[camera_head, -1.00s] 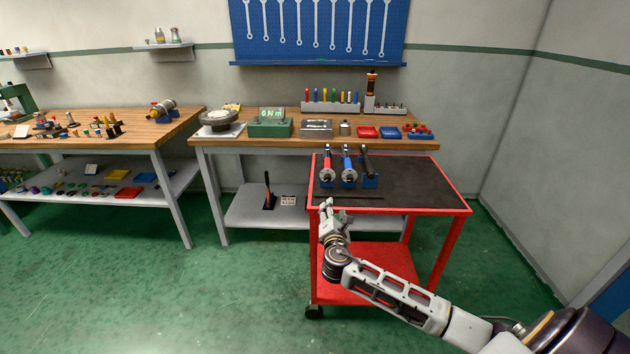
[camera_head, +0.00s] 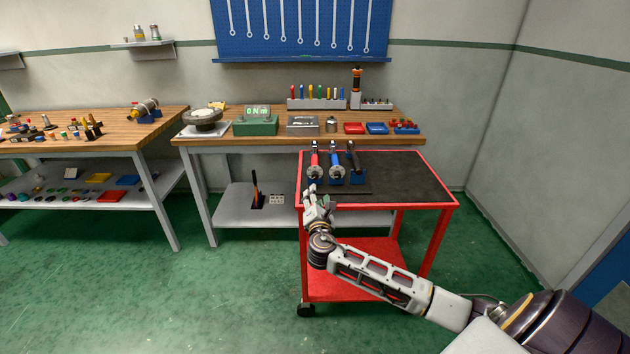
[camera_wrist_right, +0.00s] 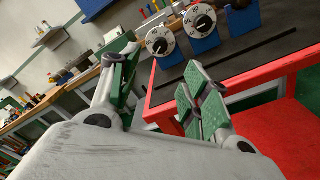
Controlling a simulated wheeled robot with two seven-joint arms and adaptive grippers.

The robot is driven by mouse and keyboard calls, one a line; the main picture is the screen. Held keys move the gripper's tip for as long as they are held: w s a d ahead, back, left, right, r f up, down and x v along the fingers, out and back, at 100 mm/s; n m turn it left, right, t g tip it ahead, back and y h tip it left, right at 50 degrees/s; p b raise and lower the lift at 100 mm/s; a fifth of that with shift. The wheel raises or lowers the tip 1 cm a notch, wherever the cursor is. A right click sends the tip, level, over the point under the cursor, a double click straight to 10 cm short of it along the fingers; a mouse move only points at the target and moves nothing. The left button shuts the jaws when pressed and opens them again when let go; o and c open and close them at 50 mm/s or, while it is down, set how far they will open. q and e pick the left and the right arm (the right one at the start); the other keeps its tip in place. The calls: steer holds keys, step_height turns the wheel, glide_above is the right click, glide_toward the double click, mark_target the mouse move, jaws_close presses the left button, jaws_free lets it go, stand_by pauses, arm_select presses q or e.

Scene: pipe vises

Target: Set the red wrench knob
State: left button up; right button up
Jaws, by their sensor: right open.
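The red wrench (camera_head: 315,161) stands in a blue holder at the left of the black top of the red cart. Its round white dial knob (camera_head: 315,173) faces me. The knob also shows in the right wrist view (camera_wrist_right: 160,41), above and beyond the fingers. My right gripper (camera_head: 317,194) is at the cart's front left edge, just in front of and below the red wrench, apart from it. In the wrist view its two green-padded fingers (camera_wrist_right: 158,80) are spread with nothing between them. My left gripper is not in view.
A blue wrench (camera_head: 336,160) and a black wrench (camera_head: 353,157) stand close to the right of the red one. A thin dark rod (camera_head: 350,193) lies near the cart's front edge. The cart's right side (camera_head: 410,178) is bare. A wooden workbench (camera_head: 270,142) stands behind.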

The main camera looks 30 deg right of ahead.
mark_target(315, 178)
steer(key=shift+b+x, duration=0.4)
steer(key=shift+x, duration=4.75)
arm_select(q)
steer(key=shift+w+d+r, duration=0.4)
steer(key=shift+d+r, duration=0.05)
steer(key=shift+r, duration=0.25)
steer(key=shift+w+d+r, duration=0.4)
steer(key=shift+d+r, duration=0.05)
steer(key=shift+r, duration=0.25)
arm_select(e)
steer(key=shift+x, duration=0.8)
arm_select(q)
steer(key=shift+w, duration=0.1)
arm_select(e)
steer(key=shift+c, duration=0.4)
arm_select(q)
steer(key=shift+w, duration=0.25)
arm_select(e)
jaws_close()
